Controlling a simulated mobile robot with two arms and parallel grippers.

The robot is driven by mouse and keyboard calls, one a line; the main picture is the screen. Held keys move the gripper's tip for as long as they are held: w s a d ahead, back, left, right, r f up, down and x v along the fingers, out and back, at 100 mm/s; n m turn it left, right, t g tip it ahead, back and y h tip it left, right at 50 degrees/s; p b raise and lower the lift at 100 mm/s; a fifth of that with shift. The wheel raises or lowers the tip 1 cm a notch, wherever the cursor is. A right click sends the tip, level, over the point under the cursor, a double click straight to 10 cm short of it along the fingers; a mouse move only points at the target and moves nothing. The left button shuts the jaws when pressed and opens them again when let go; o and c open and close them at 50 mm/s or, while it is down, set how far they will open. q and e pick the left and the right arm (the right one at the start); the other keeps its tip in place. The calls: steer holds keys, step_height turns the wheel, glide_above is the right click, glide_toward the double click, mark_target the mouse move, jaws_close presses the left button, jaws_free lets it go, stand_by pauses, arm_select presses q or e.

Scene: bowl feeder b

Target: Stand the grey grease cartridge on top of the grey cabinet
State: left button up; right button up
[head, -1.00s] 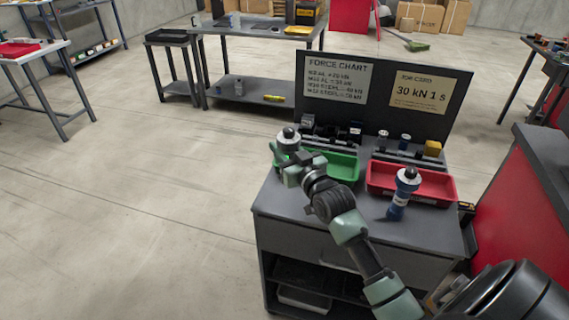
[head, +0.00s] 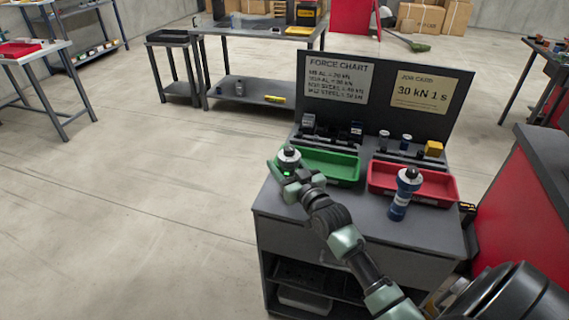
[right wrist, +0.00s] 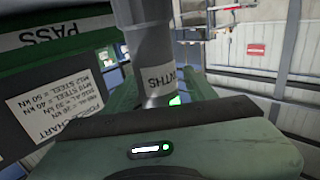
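In the right wrist view the grey cartridge (right wrist: 158,55) fills the space between the fingers, with part of a label showing. I cannot tell whether its base touches anything. A grey drawer unit (head: 285,228) with an open shelf is below; I cannot tell if it is the task's grey cabinet. My left gripper is not in view.
A green tray (head: 335,181) and a red tray (head: 440,194) sit on the unit, before a dark chart board (head: 383,75). A red unit (head: 520,220) with a grey top is at right. Open floor lies left.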

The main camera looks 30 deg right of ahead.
steer(key=s+a, duration=0.1)
steer(key=s, duration=1.1)
steer(key=shift+r, duration=0.2)
